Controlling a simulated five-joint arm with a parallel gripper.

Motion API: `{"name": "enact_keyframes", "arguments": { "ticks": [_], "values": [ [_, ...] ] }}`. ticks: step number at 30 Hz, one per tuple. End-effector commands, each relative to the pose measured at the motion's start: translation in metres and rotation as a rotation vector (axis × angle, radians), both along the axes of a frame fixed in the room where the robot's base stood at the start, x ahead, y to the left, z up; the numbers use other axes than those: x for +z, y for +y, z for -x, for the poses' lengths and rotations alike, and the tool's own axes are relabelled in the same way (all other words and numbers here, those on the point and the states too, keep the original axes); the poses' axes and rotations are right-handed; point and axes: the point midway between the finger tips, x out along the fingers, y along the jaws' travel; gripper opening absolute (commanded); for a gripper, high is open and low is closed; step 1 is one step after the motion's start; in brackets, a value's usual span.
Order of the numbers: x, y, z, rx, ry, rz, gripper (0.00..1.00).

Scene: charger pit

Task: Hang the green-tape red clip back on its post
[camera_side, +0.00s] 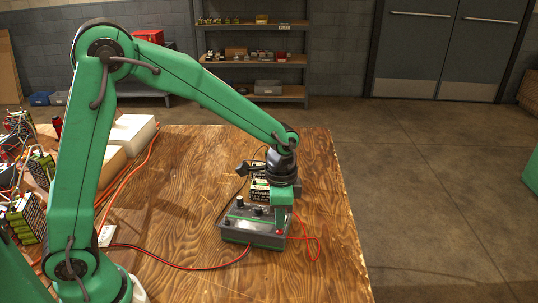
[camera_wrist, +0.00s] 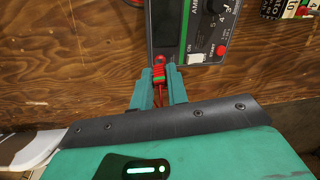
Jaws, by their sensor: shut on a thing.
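The red clip (camera_wrist: 158,73) with green tape is between the two teal fingers of my gripper (camera_wrist: 160,82) in the wrist view. The fingers are shut on it. A round red post end (camera_wrist: 168,57) shows just past the clip's tip, at the near edge of the grey charger (camera_wrist: 190,12); I cannot tell if they touch. In the side view the charger (camera_side: 250,232) sits on the table, and my gripper (camera_side: 283,206) is low over its right end. The clip is hidden there by my gripper.
A box-shaped battery (camera_side: 258,188) with printed labels stands behind the charger. Red and black leads (camera_side: 165,262) run left across the wooden table (camera_side: 190,200); a red lead loops at right (camera_side: 318,248). Several batteries (camera_side: 25,215) crowd the left. The right table edge is near.

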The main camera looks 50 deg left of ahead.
Motion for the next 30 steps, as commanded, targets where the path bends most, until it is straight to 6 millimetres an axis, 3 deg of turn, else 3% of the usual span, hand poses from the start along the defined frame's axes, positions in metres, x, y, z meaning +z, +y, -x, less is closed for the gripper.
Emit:
{"name": "enact_keyframes", "arguments": {
  "ticks": [5, 6, 9, 24, 26, 30],
  "values": [
    [0.0000, 0.0000, 0.0000, 0.000, 0.000, 0.000, 0.03],
    [0.0000, 0.0000, 0.0000, 0.000, 0.000, 0.000, 0.23],
    [0.0000, 0.0000, 0.0000, 0.000, 0.000, 0.000, 0.41],
    [0.0000, 0.0000, 0.0000, 0.000, 0.000, 0.000, 0.41],
    [0.0000, 0.0000, 0.0000, 0.000, 0.000, 0.000, 0.50],
    [0.0000, 0.0000, 0.0000, 0.000, 0.000, 0.000, 0.50]
  ]
}}
